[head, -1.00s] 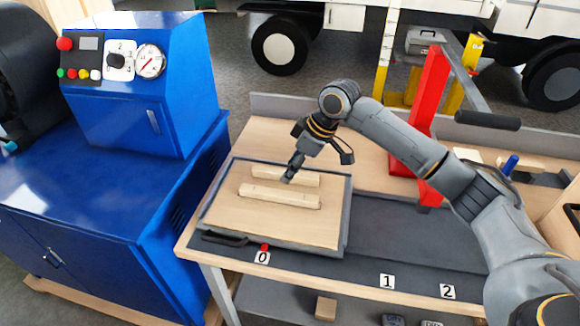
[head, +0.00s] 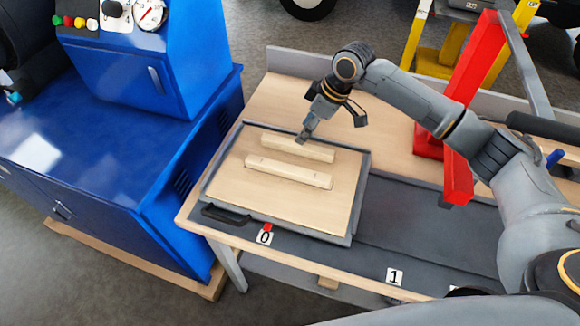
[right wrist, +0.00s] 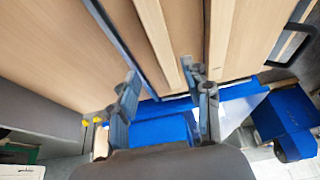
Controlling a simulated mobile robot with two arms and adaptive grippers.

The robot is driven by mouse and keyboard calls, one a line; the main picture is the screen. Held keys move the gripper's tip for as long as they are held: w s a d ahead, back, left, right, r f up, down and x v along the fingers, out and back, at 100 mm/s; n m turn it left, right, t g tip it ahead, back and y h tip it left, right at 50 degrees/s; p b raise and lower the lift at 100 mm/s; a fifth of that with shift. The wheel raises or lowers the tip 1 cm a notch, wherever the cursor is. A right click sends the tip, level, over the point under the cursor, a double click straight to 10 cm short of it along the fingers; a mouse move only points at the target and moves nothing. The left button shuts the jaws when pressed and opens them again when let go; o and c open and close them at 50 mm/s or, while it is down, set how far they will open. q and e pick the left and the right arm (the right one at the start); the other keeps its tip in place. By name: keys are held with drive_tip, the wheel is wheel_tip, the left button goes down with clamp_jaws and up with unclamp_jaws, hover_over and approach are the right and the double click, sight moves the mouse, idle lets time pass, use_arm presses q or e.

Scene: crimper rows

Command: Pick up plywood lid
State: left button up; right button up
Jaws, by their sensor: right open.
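The plywood lid (head: 235,190) is a light wooden board with two raised wooden bars, a rear bar (head: 298,148) and a front bar (head: 290,172). It lies flat in a dark-rimmed tray (head: 357,205) on the workbench. My right gripper (head: 303,138) points down at the rear bar, near its middle. In the right wrist view my right gripper (right wrist: 163,80) is open, with a bar (right wrist: 160,40) running between its fingers. I cannot tell whether the fingers touch it. My left gripper is not in view.
A blue machine cabinet (head: 100,160) stands left of the bench. A red post (head: 470,90) rises at the back right. A black handle (head: 226,213) and label 0 (head: 264,238) are at the tray's front. The dark mat (head: 420,235) right of the tray is clear.

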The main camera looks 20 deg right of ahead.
sight(298, 145)
drive_tip(key=f, duration=0.2)
drive_tip(key=a+f+p, duration=0.1)
drive_tip(key=f, duration=0.1)
drive_tip(key=shift+s+a, duration=0.1)
drive_tip(key=shift+a, duration=0.05)
drive_tip(key=shift+a+f+p, duration=0.2)
drive_tip(key=shift+f+p, duration=0.1)
drive_tip(key=shift+f, duration=0.25)
drive_tip(key=shift+w, duration=0.2)
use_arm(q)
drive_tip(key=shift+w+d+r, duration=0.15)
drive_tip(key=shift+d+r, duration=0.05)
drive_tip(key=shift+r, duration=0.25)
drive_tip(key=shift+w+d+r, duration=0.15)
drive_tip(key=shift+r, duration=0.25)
use_arm(e)
clamp_jaws()
